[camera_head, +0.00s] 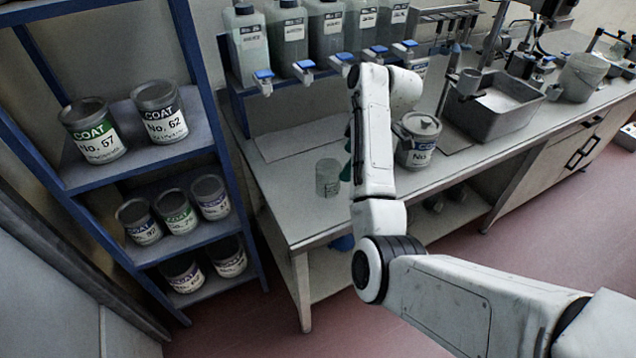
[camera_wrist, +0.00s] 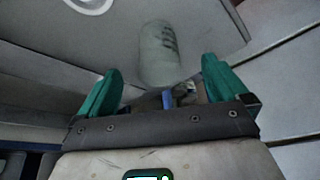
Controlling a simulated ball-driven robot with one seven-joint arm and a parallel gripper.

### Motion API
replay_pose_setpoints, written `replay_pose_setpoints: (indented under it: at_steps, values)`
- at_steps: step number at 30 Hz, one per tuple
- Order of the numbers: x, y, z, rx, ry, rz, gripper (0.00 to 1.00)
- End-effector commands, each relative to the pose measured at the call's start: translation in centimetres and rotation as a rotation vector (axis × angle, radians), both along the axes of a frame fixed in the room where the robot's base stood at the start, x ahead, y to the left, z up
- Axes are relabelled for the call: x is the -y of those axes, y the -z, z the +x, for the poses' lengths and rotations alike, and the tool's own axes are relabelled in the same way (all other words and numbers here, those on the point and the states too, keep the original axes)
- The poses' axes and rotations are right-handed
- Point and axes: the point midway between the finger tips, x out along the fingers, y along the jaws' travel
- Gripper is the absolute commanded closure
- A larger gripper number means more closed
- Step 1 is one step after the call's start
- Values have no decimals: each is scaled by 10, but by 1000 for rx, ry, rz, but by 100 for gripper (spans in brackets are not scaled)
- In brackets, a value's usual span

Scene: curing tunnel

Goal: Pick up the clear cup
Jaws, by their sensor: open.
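The clear cup (camera_head: 328,178) stands upright on the grey bench top, near its front edge, in the head view. It is a see-through, greyish cup. In the wrist view the cup (camera_wrist: 160,54) shows beyond the gap between my fingers, with dark markings on its side. My gripper (camera_wrist: 160,88) has two green fingers, spread apart with nothing held between them. In the head view my gripper (camera_head: 347,160) is mostly hidden behind my white arm; a bit of green shows just right of the cup. I cannot tell the exact distance between fingers and cup.
A labelled can (camera_head: 418,140) stands on the bench right of my arm. A grey basin (camera_head: 493,108) lies farther right. Several bottles with blue taps (camera_head: 290,38) line the back. A blue shelf (camera_head: 95,172) with paint cans stands at left. The bench left of the cup is clear.

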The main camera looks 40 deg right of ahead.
Motion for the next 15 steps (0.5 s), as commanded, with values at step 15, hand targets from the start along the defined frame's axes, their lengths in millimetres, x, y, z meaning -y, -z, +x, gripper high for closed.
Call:
replay_pose_setpoints:
  at_steps: [15]
  values:
    - [-11,45,20,7,-22,9,0]
